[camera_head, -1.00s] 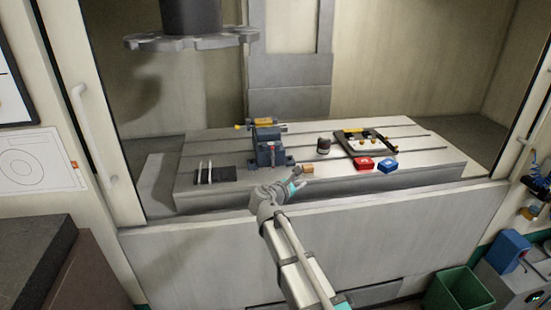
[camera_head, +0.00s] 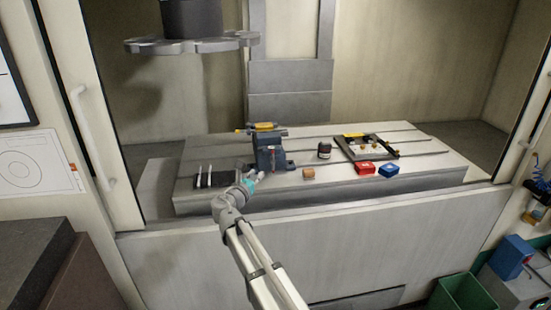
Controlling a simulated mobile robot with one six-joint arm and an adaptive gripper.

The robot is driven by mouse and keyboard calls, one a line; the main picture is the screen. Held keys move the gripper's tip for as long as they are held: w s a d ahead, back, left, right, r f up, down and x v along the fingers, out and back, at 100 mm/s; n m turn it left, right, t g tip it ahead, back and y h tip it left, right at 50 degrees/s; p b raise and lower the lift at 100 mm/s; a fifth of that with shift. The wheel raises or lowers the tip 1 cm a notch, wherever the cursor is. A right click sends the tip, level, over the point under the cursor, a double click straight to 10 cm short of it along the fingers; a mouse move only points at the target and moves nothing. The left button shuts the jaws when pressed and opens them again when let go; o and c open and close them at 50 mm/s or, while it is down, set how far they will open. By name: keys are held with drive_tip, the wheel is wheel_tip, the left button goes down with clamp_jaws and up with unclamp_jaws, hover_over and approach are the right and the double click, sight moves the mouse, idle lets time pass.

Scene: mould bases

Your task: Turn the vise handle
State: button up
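A blue-grey vise (camera_head: 268,152) stands on the slotted machine table (camera_head: 340,178), left of its middle. A thin bar with a yellow end, which looks like the vise handle (camera_head: 242,130), sticks out at the top left of the vise. A yellow piece (camera_head: 264,126) lies at the vise's top. My gripper (camera_head: 255,177) is at the table's front edge, just in front of and left of the vise base, below the handle. It is small in view, and I cannot make out whether its fingers are apart. I see nothing held in it.
A dark holder with pale upright rods (camera_head: 212,176) is left of my gripper. A spindle disc (camera_head: 190,42) hangs above left.

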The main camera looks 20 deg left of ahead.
sight(273, 156)
drive_tip(key=w, duration=1.3)
drive_tip(key=shift+w+d, duration=0.3)
clamp_jaws()
drive_tip(key=shift+d+f, duration=0.1)
drive_tip(key=shift+d, duration=0.4)
drive_tip(key=shift+a, duration=0.4)
